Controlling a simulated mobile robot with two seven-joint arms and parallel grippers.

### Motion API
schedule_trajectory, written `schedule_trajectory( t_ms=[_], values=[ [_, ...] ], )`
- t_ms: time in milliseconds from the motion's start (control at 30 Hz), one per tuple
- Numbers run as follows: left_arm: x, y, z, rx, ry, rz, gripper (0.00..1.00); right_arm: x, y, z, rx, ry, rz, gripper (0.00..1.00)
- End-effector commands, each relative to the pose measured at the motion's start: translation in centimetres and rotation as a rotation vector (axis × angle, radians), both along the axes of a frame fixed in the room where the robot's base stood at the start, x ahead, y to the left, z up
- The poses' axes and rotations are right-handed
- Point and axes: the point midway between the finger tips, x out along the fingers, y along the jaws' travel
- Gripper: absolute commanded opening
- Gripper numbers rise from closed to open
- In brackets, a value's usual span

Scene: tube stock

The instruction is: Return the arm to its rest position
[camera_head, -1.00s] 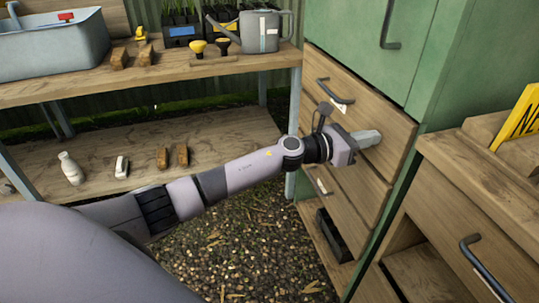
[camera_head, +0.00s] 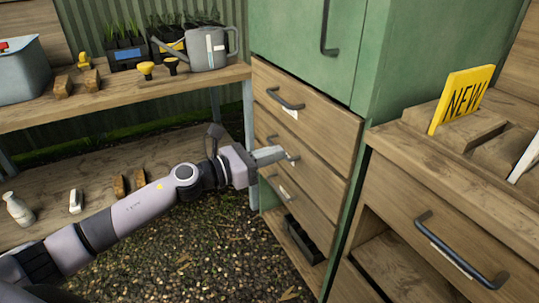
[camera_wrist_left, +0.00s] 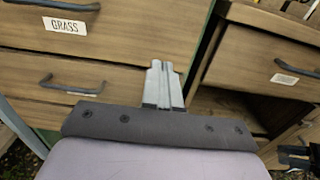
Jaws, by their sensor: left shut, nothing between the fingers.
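My left gripper (camera_head: 270,156) reaches in from the left in the head view, with its arm stretched out over the gravel floor. Its fingers are together and hold nothing. They are in front of the wooden drawers of the green cabinet (camera_head: 300,30); whether they touch a drawer front I cannot tell. In the left wrist view the closed fingers (camera_wrist_left: 163,82) point at the drawer fronts, beside a drawer labelled GRASS (camera_wrist_left: 120,30). The drawers look shut. My right gripper is not identifiable in the head view.
A shelf unit (camera_head: 200,82) at the left bears a watering can (camera_head: 208,48) and seedling trays. Open gravel (camera_head: 200,245) lies below the arm.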

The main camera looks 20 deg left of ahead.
Motion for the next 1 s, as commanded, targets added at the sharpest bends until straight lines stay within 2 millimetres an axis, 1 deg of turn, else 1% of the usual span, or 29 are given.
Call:
schedule_trajectory(
  t_ms=[100,233,267,367,467,500,667,700,767,800,867,900,967,1000],
  values=[
    [-0.4,0.3,0.0,0.001,0.0,0.0,0.0,0.0,0.0,0.0,-0.002,0.001,0.001,0.43],
    [-0.6,0.2,-0.2,-0.017,0.012,0.001,0.0,0.0,0.0,0.2,-0.002,-0.001,0.003,0.43],
    [-0.7,0.0,-0.4,-0.037,0.024,0.002,0.0,0.1,0.0,0.2,-0.001,-0.002,0.003,0.43],
    [-1.6,-0.8,-1.4,-0.179,0.114,0.018,0.0,0.1,0.0,0.3,-0.001,-0.005,0.002,0.43],
    [-3.2,-1.7,-3.3,-0.433,0.28,0.056,0.0,0.1,0.1,0.4,0.0,-0.007,0.002,0.43],
    [-4.0,-2.0,-4.3,-0.556,0.362,0.078,0.0,0.1,0.1,0.4,0.0,-0.007,0.002,0.43],
    [-7.4,-2.3,-8.4,-1.062,0.694,0.2,0.0,0.0,0.1,0.4,0.001,-0.005,0.003,0.43],
    [-8.4,-2.2,-9.5,-1.187,0.775,0.237,0.0,-0.1,0.1,0.4,0.0,-0.004,0.003,0.43],
    [-9.9,-2.1,-11.3,-1.375,0.892,0.298,0.0,-0.1,0.1,0.3,0.001,-0.002,0.003,0.43],
    [-11.0,-1.9,-12.5,-1.502,0.967,0.343,0.0,-0.2,0.1,0.3,0.001,-0.001,0.003,0.43],
    [-12.9,-1.7,-14.4,-1.691,1.073,0.417,0.0,-0.3,0.1,0.3,0.001,0.001,0.003,0.43],
    [-14.2,-1.6,-15.7,-1.817,1.139,0.47,0.0,-0.3,0.1,0.2,0.002,0.001,0.002,0.43],
    [-16.2,-1.3,-17.4,-1.997,1.225,0.55,0.0,-0.3,0.1,0.2,0.002,0.001,0.002,0.43],
    [-17.5,-1.3,-18.4,-2.11,1.274,0.603,0.0,-0.3,0.1,0.2,0.002,0.001,0.002,0.43]
  ],
)
